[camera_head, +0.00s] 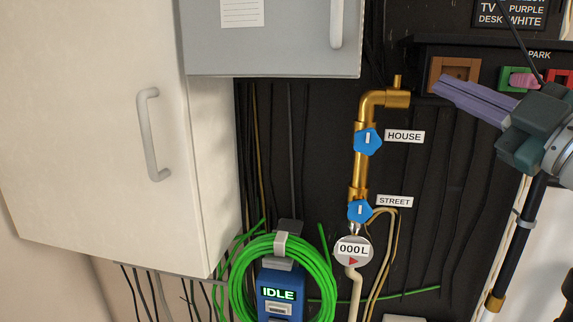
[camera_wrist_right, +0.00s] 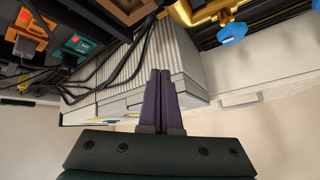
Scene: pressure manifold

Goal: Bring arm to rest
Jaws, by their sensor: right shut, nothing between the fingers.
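My right gripper (camera_head: 440,90) comes in from the right in the head view, its purple fingers pointing left, to the right of the brass pipe and under the PARK shelf's level. The fingers are closed together with nothing between them. In the right wrist view the gripper (camera_wrist_right: 159,74) also shows its two purple fingers side by side. The brass pipe (camera_head: 361,165) carries a blue HOUSE valve knob (camera_head: 368,141) and a blue STREET valve knob (camera_head: 360,211). A round gauge (camera_head: 353,251) below reads 000L. My left gripper is not in view.
A white cabinet (camera_head: 90,120) fills the left, with a grey box (camera_head: 270,45) above. A green hose coil (camera_head: 238,285) hangs around a blue IDLE unit (camera_head: 281,306). Colored sockets (camera_head: 516,79) sit near my right gripper. Black cables (camera_wrist_right: 100,84) hang near it in the wrist view.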

